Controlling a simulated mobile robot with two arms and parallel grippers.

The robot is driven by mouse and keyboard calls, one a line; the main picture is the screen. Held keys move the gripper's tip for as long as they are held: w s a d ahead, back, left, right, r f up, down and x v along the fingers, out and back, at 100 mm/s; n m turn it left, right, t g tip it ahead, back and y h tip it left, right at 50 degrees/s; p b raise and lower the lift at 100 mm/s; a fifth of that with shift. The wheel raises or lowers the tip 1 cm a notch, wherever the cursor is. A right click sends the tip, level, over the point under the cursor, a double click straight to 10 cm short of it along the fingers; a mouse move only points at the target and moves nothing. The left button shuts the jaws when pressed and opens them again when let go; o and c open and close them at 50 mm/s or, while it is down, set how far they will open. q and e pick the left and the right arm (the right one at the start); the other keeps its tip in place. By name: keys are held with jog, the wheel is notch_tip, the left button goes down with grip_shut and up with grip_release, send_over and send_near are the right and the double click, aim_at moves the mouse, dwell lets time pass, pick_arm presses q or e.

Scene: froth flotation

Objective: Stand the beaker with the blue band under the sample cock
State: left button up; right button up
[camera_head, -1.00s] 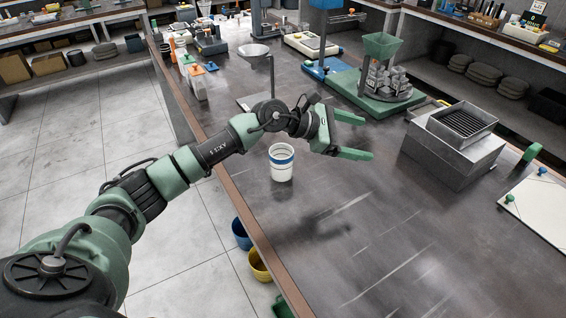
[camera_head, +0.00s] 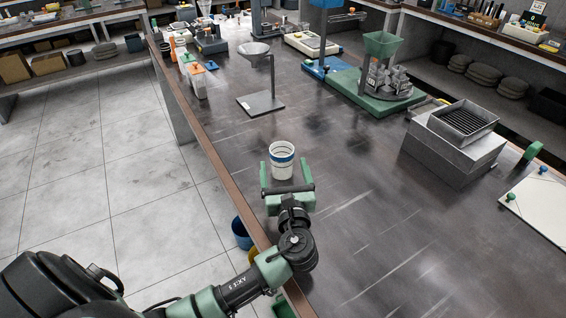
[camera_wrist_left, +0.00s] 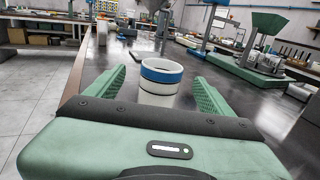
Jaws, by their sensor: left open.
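The white beaker with the blue band (camera_head: 282,161) stands upright on the dark bench top, near the bench's left edge in the head view. My left gripper (camera_head: 286,168) is open and low on the near side of the beaker, its fingers pointing at it. In the left wrist view the beaker (camera_wrist_left: 160,80) shows between and beyond the two green fingers (camera_wrist_left: 158,85), with gaps on both sides. The beaker's lower part is partly hidden by the gripper there. I cannot make out a sample cock for certain. My right gripper is not in view.
A stand with a funnel (camera_head: 254,50) is on the bench beyond the beaker. A green-based machine with a hopper (camera_head: 381,46) and a grey metal box (camera_head: 452,150) are to the right. Bottles (camera_head: 196,82) line the far left edge. The bench right of the beaker is clear.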

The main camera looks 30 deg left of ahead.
aim_at(281, 144)
pick_arm(q)
jog(key=p+x, duration=0.1)
jog(key=x, duration=0.5)
jog(key=shift+w+a, duration=0.1)
jog(key=shift+w, duration=0.35)
jog(key=shift+w+a+p, duration=0.25)
jog(key=shift+w+p, duration=0.05)
jog(key=shift+w, duration=0.05)
jog(key=c, duration=1.6)
